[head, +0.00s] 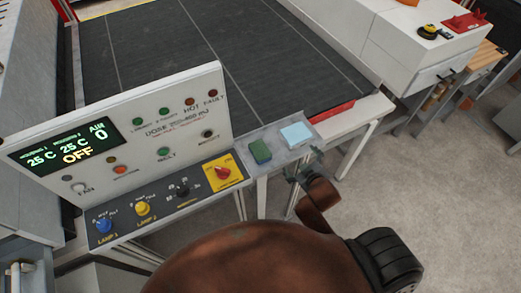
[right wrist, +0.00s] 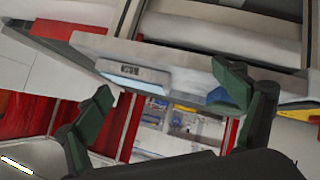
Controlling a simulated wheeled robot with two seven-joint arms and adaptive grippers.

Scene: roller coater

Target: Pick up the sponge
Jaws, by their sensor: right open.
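My right gripper (head: 304,166) is just in front of the shelf's near edge, below the light-blue pad and right of the green block, apart from both. In the right wrist view its two green fingers (right wrist: 160,82) are spread wide with nothing between them. My left gripper is not in view.
A control panel (head: 181,110) with a digital display, lamps and knobs stands left of the shelf. A dark conveyor belt (head: 185,48) runs behind it. A white cabinet (head: 375,45) stands at the back right. The floor to the right is clear.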

